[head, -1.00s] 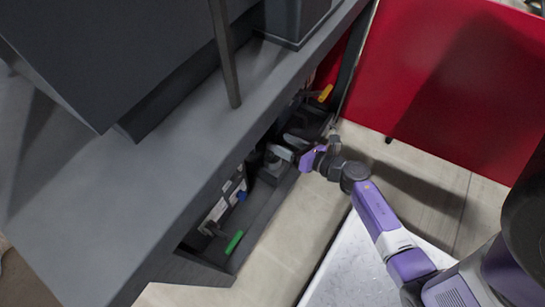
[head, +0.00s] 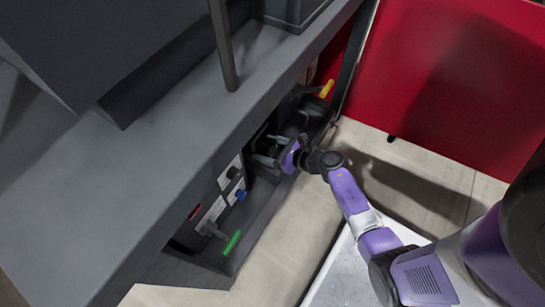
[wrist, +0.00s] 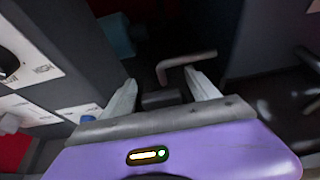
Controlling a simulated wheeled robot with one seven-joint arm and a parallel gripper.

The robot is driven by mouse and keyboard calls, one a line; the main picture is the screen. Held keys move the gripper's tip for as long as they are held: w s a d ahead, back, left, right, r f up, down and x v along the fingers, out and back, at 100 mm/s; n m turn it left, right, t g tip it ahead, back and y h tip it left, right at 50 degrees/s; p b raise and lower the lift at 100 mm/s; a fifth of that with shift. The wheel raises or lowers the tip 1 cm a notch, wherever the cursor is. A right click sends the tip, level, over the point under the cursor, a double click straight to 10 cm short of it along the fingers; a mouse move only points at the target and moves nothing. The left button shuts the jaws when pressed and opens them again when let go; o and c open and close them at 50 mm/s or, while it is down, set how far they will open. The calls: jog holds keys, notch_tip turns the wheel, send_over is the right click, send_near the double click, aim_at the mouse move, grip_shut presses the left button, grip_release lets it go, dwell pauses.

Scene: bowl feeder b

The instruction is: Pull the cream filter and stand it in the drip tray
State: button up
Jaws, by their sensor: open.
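My gripper (head: 265,149) is open inside the dark recess under the grey bench. In the wrist view its two pale fingers (wrist: 160,80) reach into shadow, apart from each other. A brownish-grey bent bar (wrist: 188,64) lies ahead, close to the right fingertip; whether it touches is unclear. A dark block (wrist: 161,98) shows between the fingers. I cannot make out a cream-coloured filter in any view. I cannot tell which dark surface in the recess is the drip tray.
A yellow handle (head: 326,89) is at the far end of the recess. A blue knob (head: 240,195), a red knob (head: 194,211) and a green handle (head: 232,242) are at the near end. The bench top (head: 150,160) overhangs. A red panel (head: 450,80) stands right.

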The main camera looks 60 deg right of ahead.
aim_at(266, 149)
jog(key=shift+w+f, duration=0.15)
jog(key=shift+w, duration=0.15)
jog(key=c, duration=1.5)
notch_tip(266, 149, up, 20)
jog(key=p, duration=1.1)
jog(key=shift+p, duration=0.3)
